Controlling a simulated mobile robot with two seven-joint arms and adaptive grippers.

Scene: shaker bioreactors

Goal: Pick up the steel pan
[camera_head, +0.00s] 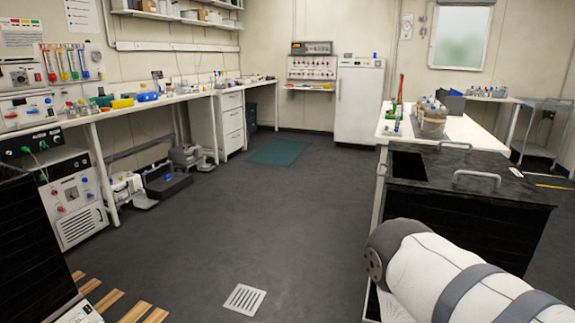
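I cannot make out a steel pan anywhere in the head view. If it lies among the small items on the benches, it is too small or too hidden to tell. A greyish container (432,122) stands on the white-topped bench (470,137) at right, with bottles in and around it. I cannot tell whether it is metal. Neither my left nor my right gripper shows in this view.
A black unit (470,205) with metal handles stands at right, before the white bench. A white banded body with a dark end cap (375,262) fills the lower right. A long bench (160,100) runs along the left wall. The middle floor (260,205) is clear.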

